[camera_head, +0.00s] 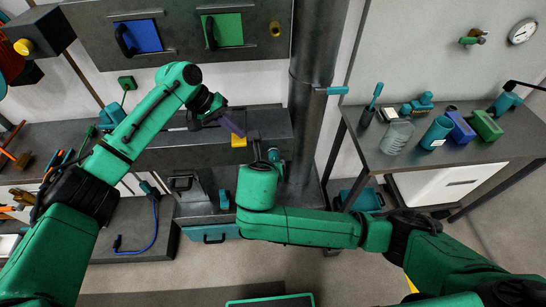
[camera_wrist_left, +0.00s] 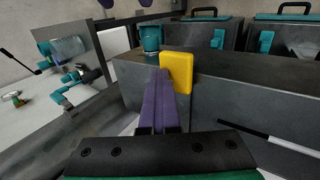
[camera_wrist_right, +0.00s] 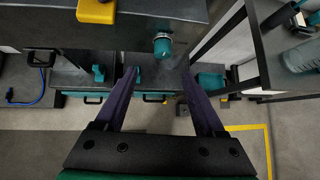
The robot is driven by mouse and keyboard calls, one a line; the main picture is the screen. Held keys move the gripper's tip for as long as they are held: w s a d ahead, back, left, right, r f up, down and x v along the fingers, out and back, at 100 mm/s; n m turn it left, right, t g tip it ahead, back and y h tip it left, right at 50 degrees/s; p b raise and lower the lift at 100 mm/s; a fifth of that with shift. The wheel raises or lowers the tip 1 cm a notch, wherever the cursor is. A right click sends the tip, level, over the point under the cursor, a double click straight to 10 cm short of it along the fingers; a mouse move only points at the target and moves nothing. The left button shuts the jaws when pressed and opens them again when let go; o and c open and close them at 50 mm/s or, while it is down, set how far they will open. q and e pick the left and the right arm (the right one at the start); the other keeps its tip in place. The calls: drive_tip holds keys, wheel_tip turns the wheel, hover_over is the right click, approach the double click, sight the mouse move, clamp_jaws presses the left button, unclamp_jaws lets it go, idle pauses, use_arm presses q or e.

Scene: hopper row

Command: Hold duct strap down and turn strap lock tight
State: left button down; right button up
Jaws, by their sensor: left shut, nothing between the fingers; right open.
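A yellow block (camera_head: 238,141), which may be the strap's end piece, sits at the front edge of a long dark duct (camera_head: 170,155). My left gripper (camera_head: 240,133) is shut and empty, its purple fingertips at the block; in the left wrist view the tips (camera_wrist_left: 160,75) overlap the block (camera_wrist_left: 177,70), and I cannot tell whether they touch. A teal knob (camera_wrist_right: 163,45), possibly the strap lock, projects from the duct to the right of the block (camera_wrist_right: 96,10). My right gripper (camera_wrist_right: 158,72) is open and empty, the knob showing beyond the gap between its fingers. The strap itself is not clearly seen.
A vertical pipe (camera_head: 313,80) with a teal handle rises right of the duct. A dark table (camera_head: 445,155) at the right carries a glass jar (camera_head: 397,137), a teal cylinder (camera_head: 437,132) and blue and green blocks. A blue cable (camera_head: 150,230) lies on the low bench at left.

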sight(273, 158)
drive_tip(key=shift+n, duration=0.7)
drive_tip(key=x, duration=1)
drive_tip(key=shift+w+d+r, duration=0.15)
drive_tip(key=shift+w+d, duration=0.1)
drive_tip(key=shift+w, duration=0.05)
clamp_jaws()
